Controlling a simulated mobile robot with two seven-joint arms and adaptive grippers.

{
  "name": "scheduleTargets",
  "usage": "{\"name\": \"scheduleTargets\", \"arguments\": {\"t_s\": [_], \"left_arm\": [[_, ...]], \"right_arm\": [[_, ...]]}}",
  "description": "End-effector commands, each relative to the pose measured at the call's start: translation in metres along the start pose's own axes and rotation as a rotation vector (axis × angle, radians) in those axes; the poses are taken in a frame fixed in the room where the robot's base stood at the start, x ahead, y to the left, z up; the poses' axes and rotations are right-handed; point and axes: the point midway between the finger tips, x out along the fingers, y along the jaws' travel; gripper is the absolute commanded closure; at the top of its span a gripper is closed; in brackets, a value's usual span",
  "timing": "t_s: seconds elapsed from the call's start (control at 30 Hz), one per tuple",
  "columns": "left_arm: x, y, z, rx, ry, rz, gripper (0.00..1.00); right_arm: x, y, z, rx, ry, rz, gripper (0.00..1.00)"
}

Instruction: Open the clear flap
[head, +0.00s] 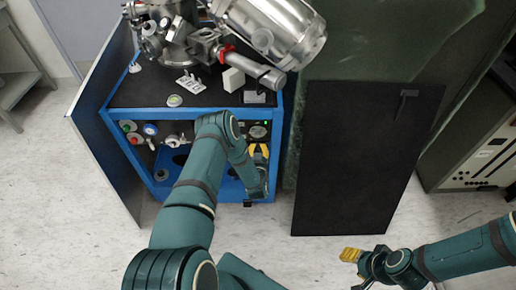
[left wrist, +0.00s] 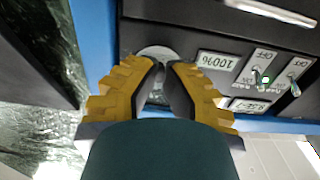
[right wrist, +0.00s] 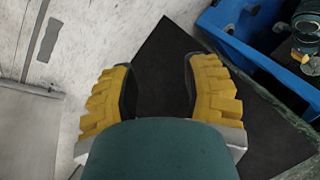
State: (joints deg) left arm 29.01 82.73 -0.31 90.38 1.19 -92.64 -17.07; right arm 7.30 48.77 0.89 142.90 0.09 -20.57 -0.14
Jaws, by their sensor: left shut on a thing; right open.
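A dark green, glossy see-through sheet (head: 350,40) stands behind and right of the blue cart; I take it for the clear flap, but cannot be certain. My left gripper (head: 259,149) is at the right end of the cart's front panel. In the left wrist view its fingertips (left wrist: 168,75) are close together at a pale round knob or dial (left wrist: 155,52), shut on it; the fingers hide part of it. My right gripper (head: 350,255) is open and empty, low over the floor. In the right wrist view its fingers (right wrist: 160,85) stand wide apart.
The blue cart (head: 277,170) carries steel vacuum equipment (head: 265,30). Its front panel has switches and displays (left wrist: 218,62) and coloured buttons (head: 130,132). A black board (head: 355,160) stands right of the cart. A grey cabinet (head: 480,150) is farther right. Pale floor in front is clear.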

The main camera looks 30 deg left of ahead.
Motion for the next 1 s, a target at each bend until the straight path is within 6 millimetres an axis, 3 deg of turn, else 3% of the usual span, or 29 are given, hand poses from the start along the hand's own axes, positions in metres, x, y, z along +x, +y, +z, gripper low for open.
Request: {"name": "scheduleTargets", "arguments": {"t_s": [0.27, 0.6, 1.0], "left_arm": [[-0.009, 0.001, -0.014, 0.001, -0.127, 0.002, 1.00], [-0.025, 0.000, -0.041, 0.000, -0.426, 0.001, 1.00], [-0.034, 0.001, -0.075, 0.000, -0.802, 0.001, 1.00]], "right_arm": [[-0.025, -0.009, 0.002, 0.002, -0.011, -0.001, 0.53], [-0.069, -0.026, 0.005, 0.005, -0.032, -0.002, 0.53], [-0.104, -0.039, -0.014, 0.017, 0.009, 0.003, 0.53]]}}
